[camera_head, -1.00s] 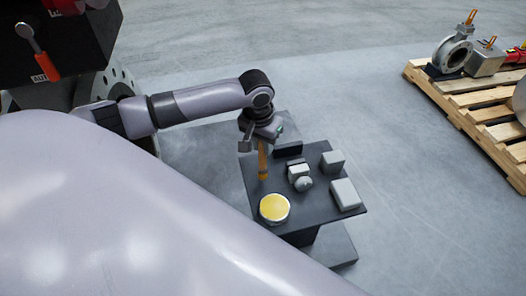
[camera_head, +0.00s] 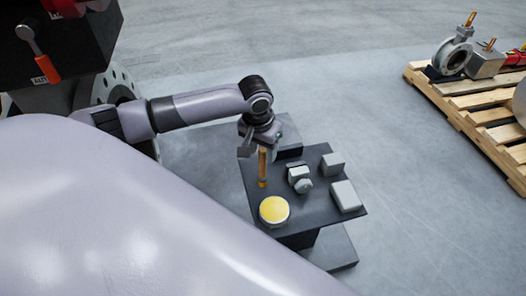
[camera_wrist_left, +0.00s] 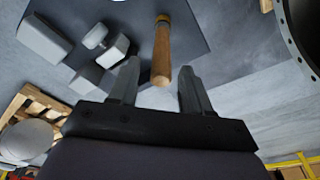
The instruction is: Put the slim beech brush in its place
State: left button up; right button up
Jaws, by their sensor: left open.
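The fingers are open and hold nothing. My right gripper is not in view.
The round tin with a yellow top (camera_head: 274,210) stands at the table's front left. Grey blocks (camera_head: 332,163) (camera_head: 345,196) and a small grey fitting (camera_head: 300,178) stand to the right. A wooden pallet (camera_head: 480,105) with valve parts is at the far right.

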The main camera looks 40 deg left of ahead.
pick_arm(q)
notch_tip(320, 180, up, 8)
jog(key=s+r+p, duration=0.1)
jog(key=s+d+f+m+t+h, duration=0.1)
jog(key=s+d+f+t+h, duration=0.1)
jog(key=d+f, duration=0.4)
jog(key=s+d+f+m+t+h, duration=0.2)
jog(key=d+f+h, duration=0.1)
jog(key=d+f, duration=0.35)
jog(key=s+a+f+t+y, duration=0.1)
jog(key=s+f+t, duration=0.1)
jog(key=s, duration=0.4)
jog(key=s+a+f+t+y, duration=0.1)
jog(key=s+a+f+t, duration=0.1)
jog(key=s, duration=0.5)
jog(key=shift+f+t+y, duration=0.3)
jog(key=shift+f+t, duration=0.1)
jog(key=shift+f, duration=0.2)
notch_tip(320, 180, up, 5)
jog(key=p, duration=0.5)
